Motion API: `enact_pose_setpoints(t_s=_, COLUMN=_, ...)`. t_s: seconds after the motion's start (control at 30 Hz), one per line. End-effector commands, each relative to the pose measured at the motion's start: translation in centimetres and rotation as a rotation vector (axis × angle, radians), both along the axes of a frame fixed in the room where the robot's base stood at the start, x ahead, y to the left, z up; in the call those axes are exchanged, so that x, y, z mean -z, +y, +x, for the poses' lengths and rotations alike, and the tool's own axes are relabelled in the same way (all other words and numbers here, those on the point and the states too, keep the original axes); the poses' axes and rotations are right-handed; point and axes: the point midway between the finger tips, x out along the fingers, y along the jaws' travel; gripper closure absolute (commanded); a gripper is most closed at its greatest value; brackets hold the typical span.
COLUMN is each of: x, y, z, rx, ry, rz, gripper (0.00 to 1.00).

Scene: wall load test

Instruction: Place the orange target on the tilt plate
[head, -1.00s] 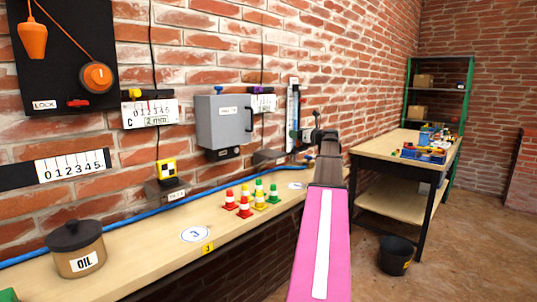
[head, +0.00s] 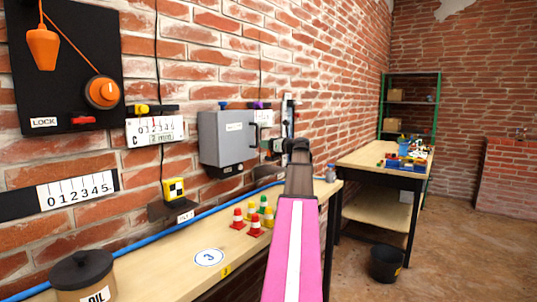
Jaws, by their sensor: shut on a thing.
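My gripper (head: 276,147) is at the far end of my arm, close to the right side of a grey wall box and its black handle (head: 254,133). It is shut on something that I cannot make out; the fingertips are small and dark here. I cannot pick out an orange target for certain. A yellow block (head: 176,189) with a black-and-white checker mark stands against the wall. Below it is a dark bracket (head: 160,210) with a small white label, too small to read surely; I cannot tell whether it is the tilt plate.
The grey box (head: 222,140) hangs on the brick wall. An orange plumb bob (head: 43,47) and dial (head: 102,92) hang on a black board. Small red, yellow and green cones (head: 255,225) and an oil pot (head: 83,275) stand on the bench. A second table (head: 375,160) stands at right.

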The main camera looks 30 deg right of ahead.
Motion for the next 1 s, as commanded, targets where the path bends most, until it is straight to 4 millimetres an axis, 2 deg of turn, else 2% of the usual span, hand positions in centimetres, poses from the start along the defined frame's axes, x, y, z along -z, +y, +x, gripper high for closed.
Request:
enact_pose_setpoints(t_s=0.33, x=3.7, y=0.0, z=0.0, rx=0.0, ry=-0.001, rz=0.0, gripper=0.81)
enact_pose_setpoints(t_s=0.7, x=4.1, y=0.0, z=0.0, rx=0.0, ry=-0.001, rz=0.0, gripper=0.81)
enact_pose_setpoints(t_s=0.73, x=4.1, y=0.0, z=0.0, rx=0.0, ry=-0.001, rz=0.0, gripper=0.33)
enact_pose_setpoints(t_s=0.8, x=4.1, y=0.0, z=0.0, rx=0.0, ry=-0.001, rz=-0.001, gripper=0.11)
enact_pose_setpoints(t_s=1.0, x=4.1, y=0.0, z=0.0, rx=0.0, ry=-0.001, rz=-0.001, gripper=0.11)
